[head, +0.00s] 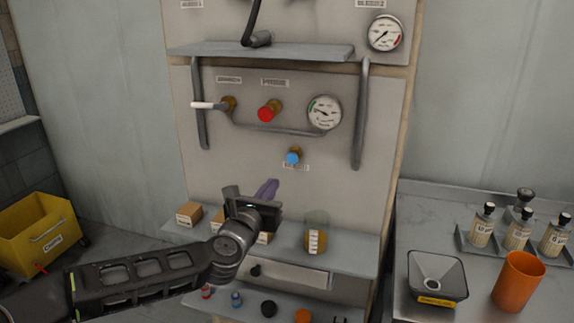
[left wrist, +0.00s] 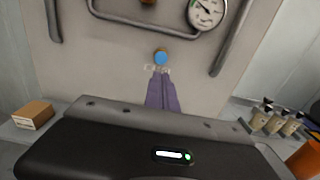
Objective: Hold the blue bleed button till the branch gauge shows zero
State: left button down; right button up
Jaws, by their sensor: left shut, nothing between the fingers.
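The blue bleed button (head: 293,156) sits on the panel below the branch gauge, above a small label. It also shows in the left wrist view (left wrist: 161,57). The branch gauge (head: 324,113) has a white dial with a green mark; its needle points to the upper left, and the exact reading is too small to tell. My left gripper (head: 268,189) is shut and empty, its purple fingers below and left of the button. In the left wrist view the fingertips (left wrist: 160,75) appear just under the button, apart from it. My right gripper is not in view.
A red knob (head: 267,113) and a white-handled valve (head: 210,105) sit left of the gauge. A shelf (head: 262,52) juts out above. A glass jar (head: 316,232) and small boxes (head: 189,214) stand on the lower ledge. Bottles and an orange cup (head: 518,281) stand on the right table.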

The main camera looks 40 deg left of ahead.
pick_arm(q)
jog(key=b, duration=0.1)
send_near(291, 159)
jog(key=x, duration=0.5)
jog(key=shift+w+r, duration=0.15)
jog(key=shift+x, duration=0.8)
jog(key=shift+a, duration=0.1)
jog(key=shift+w, duration=0.1)
